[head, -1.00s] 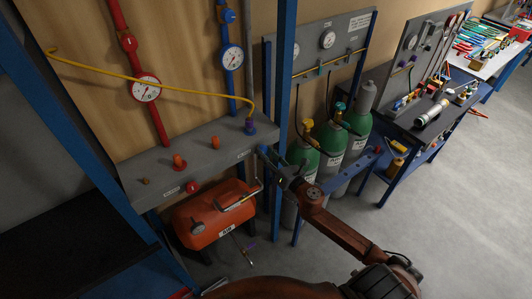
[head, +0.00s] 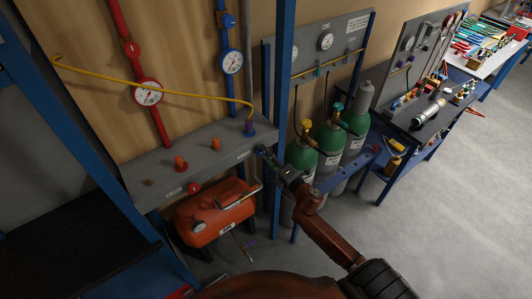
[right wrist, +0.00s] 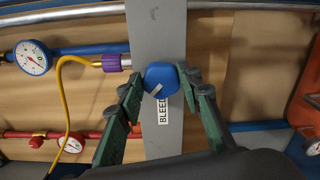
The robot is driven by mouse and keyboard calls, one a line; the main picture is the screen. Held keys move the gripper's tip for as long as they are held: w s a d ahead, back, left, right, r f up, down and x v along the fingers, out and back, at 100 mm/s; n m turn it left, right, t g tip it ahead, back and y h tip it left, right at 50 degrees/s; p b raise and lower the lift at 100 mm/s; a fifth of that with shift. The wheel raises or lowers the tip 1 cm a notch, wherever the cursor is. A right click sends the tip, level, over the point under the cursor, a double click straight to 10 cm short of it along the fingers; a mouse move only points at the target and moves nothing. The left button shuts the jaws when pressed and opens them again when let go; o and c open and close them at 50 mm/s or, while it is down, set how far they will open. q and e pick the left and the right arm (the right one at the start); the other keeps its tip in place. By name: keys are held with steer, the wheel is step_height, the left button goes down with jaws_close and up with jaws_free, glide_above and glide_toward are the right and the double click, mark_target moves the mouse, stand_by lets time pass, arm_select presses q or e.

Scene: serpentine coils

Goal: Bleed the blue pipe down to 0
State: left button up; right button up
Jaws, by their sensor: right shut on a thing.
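The blue pipe (head: 231,98) runs down the wooden panel in the head view and shows again in the right wrist view (right wrist: 92,50). Its round white gauge (head: 232,61) also shows in the right wrist view (right wrist: 34,57); the reading is too small to tell. A blue knob (right wrist: 161,77) with a pale mark sits on the grey shelf above a BLEED label (right wrist: 163,110). My right gripper (right wrist: 160,86) is shut on this knob, one finger on each side. In the head view my right gripper (head: 264,154) is at the shelf's right end and hides the knob. My left gripper is out of view.
A red pipe with a gauge (head: 147,92) stands left of the blue one. A yellow hose (head: 150,85) crosses to a purple fitting (head: 249,129) near my right gripper. A blue post (head: 282,100) and green cylinders (head: 303,160) stand close right. A red tank (head: 215,213) lies below.

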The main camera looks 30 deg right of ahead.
steer(key=shift+d+f+m+p, duration=0.1)
steer(key=shift+m+p, duration=1.05)
steer(key=shift+m, duration=1.25)
steer(key=shift+f+m+p, duration=0.1)
steer(key=shift+m+p, duration=1)
steer(key=shift+m, duration=1.3)
steer(key=o, duration=1.1)
steer(key=shift+o, duration=0.2)
steer(key=shift+s, duration=0.1)
steer(key=s, duration=1.1)
steer(key=shift+s+d, duration=0.4)
